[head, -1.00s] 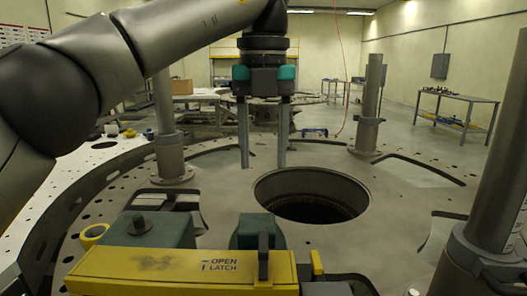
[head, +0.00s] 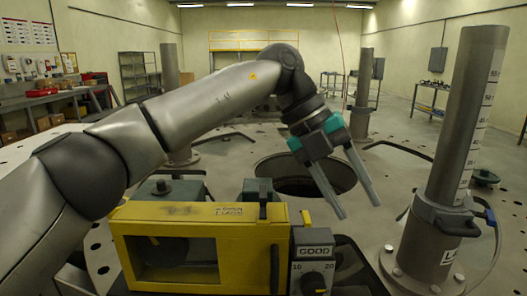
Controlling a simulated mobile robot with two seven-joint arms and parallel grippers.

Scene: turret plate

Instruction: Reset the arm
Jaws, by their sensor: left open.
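My left arm comes in from the left and reaches across the middle of the head view. Its left gripper (head: 358,210) hangs tilted, with its fingers pointing down and to the right. The two fingers are parallel, apart and empty. They are in front of and partly over the round hole (head: 274,183) in the turret plate (head: 392,190). Nothing visible touches the fingertips. My right gripper is not in view.
A yellow latch box (head: 200,212) stands in front, beside a grey dial unit marked GOOD (head: 314,252). A tall graduated post (head: 470,120) rises at right, with further posts behind. Shelves and a bench (head: 50,100) are at the back left.

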